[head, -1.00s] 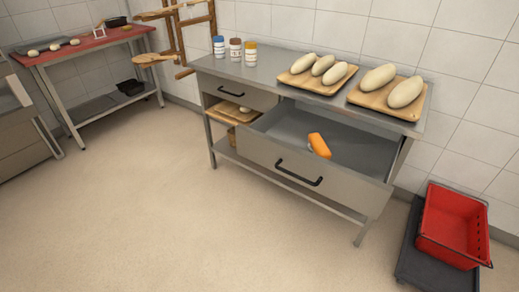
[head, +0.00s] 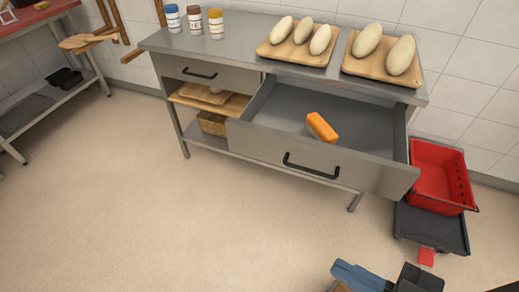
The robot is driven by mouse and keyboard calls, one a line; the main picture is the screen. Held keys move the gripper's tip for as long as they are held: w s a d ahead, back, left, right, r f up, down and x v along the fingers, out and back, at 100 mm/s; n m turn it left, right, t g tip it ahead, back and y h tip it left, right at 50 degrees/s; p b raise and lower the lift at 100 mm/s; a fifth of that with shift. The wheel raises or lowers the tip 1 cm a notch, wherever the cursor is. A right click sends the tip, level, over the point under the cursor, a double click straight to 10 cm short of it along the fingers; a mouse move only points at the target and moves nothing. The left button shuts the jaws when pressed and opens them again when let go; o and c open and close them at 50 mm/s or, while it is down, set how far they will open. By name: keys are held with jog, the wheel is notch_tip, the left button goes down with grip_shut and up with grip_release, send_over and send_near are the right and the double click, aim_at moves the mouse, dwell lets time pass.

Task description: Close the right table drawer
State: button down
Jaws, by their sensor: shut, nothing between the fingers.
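The right table drawer (head: 300,157) is pulled far out of the steel table (head: 240,50). Its grey front has a black bar handle (head: 311,167) and faces me. An orange object (head: 322,127) lies inside on the drawer floor. My gripper (head: 385,279), blue and black, shows partly at the bottom edge, right of centre. It is shut and empty, in front of the drawer and apart from it. Its lower part is cut off by the frame.
The left drawer (head: 207,73) is shut. Two boards with dough loaves and three jars stand on the tabletop. A red crate (head: 440,178) on a dark dolly (head: 430,228) stands close to the drawer's right. A small red piece (head: 427,256) shows before it. Floor at front left is clear.

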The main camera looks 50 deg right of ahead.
jog(key=w+a+f+n+g+b, duration=0.1)
jog(key=w+f+n, duration=0.15)
jog(key=f, duration=0.35)
jog(key=w+a+f+n+g+h+b, duration=0.1)
jog(key=w+f+n+g, duration=0.15)
jog(key=f, duration=0.35)
jog(key=w+f+n+b, duration=0.1)
jog(key=w+f+n, duration=0.1)
jog(key=f+n, duration=0.3)
jog(key=n+g+h+b, duration=0.55)
jog(key=n+h, duration=0.55)
jog(key=h, duration=0.5)
send_near(270, 150)
jog(key=shift+t, duration=0.4)
jog(key=x, duration=0.6)
jog(key=shift+d+f, duration=0.2)
jog(key=shift+d, duration=0.25)
jog(key=shift+d, duration=0.1)
